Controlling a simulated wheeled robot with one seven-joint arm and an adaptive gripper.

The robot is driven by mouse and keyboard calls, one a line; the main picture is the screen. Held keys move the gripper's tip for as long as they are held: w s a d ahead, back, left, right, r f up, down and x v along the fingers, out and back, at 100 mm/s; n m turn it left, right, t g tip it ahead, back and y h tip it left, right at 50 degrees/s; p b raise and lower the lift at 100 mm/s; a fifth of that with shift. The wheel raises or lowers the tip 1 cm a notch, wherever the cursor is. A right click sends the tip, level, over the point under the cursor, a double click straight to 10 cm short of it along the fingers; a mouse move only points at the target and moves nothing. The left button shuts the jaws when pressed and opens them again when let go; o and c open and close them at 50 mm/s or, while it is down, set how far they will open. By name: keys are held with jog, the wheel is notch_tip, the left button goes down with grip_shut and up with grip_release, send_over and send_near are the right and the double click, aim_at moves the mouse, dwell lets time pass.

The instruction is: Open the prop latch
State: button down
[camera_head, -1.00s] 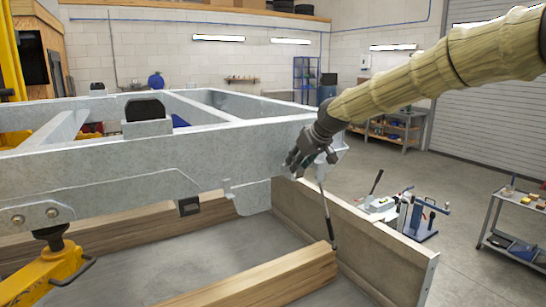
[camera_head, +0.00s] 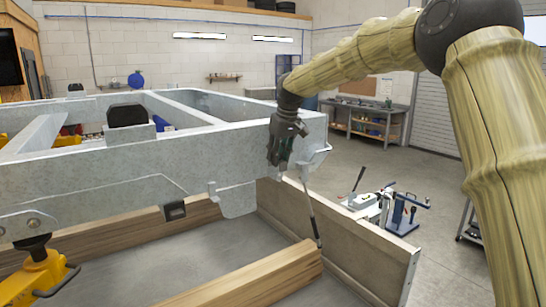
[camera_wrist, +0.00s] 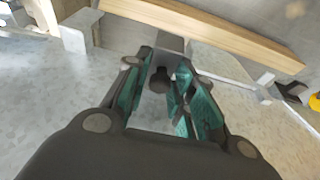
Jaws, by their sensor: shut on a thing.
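My gripper (camera_head: 279,163) points down beside the right corner of the galvanised trailer frame (camera_head: 225,145). A light metal bracket, apparently part of the prop latch (camera_head: 316,158), sticks out just right of my gripper. A thin prop rod (camera_head: 312,212) leans from below it to the wooden beam's end. In the wrist view my gripper's green-padded fingers (camera_wrist: 168,85) are around a small dark knob (camera_wrist: 158,78), which appears to belong to the latch. The fingers hide much of the latch, so its exact position is unclear.
A wooden beam (camera_head: 260,280) and an upright board (camera_head: 340,235) lie below the frame. A yellow jack (camera_head: 40,272) stands at the left.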

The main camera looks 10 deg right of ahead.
jog(key=c, duration=1.3)
grip_release()
jog(key=shift+c, duration=0.2)
jog(key=v, duration=1.2)
jog(key=shift+f, duration=0.1)
